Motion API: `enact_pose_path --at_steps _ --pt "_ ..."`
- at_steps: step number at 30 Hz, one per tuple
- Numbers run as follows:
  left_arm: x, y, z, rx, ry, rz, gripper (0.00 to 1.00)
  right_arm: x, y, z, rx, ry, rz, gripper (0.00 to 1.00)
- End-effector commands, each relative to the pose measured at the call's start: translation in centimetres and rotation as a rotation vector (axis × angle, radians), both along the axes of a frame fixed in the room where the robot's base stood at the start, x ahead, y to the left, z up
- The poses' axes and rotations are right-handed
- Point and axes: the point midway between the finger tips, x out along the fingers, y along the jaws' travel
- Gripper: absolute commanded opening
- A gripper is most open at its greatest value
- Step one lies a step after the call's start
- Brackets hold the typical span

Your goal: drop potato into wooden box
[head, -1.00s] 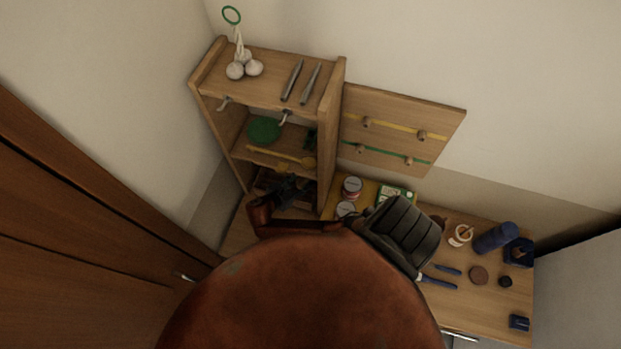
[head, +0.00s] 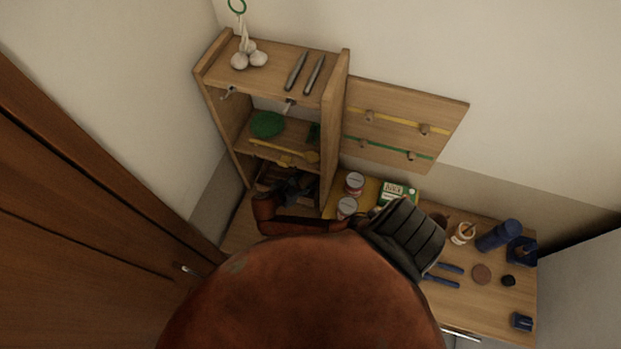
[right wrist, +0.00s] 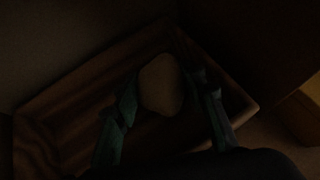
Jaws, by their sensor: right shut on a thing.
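A pale brownish potato (right wrist: 161,85) sits between the two fingers of my right gripper (right wrist: 168,108) in the right wrist view. The gripper is shut on it. Below them is the wooden box (right wrist: 62,88), a shallow brown tray with raised sides, dim in shadow. The potato appears over the inside of the box; its height above the floor of the box is hard to tell. In the head view my right gripper (head: 292,188) reaches into the dark lowest compartment of the shelf, where the potato is hidden. My left gripper is not in view.
The wooden shelf unit (head: 338,130) has side walls close around my right gripper. Cans (head: 354,184), a green-and-white box (head: 398,192), a blue bottle (head: 498,236) and small tools cover the counter to the right. A brown cabinet (head: 80,220) stands at left.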

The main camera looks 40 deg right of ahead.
Motion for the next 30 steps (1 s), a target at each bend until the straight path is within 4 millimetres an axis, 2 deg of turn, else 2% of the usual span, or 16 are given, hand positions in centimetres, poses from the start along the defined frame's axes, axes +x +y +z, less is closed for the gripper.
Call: enact_pose_path --at_steps 6,7,9,17,23,30 --pt "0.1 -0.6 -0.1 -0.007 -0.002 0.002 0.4 0.3 -0.2 -0.5 0.002 0.0 0.0 0.0" --pt "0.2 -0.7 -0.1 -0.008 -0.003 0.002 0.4 0.3 -0.2 -0.5 0.003 0.001 0.001 0.4" --pt "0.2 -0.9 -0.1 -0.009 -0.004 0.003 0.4 0.2 -0.2 -0.5 0.003 0.0 0.0 0.45" --pt "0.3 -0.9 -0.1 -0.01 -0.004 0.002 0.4 -0.1 0.1 -0.2 -0.001 -0.002 0.0 0.46" --pt "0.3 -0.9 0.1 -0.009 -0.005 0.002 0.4 -0.3 0.7 1.6 -0.005 -0.01 -0.001 0.46" --pt "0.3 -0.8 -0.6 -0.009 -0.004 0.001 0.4 -0.9 5.7 4.4 -0.007 -0.011 0.001 0.46"
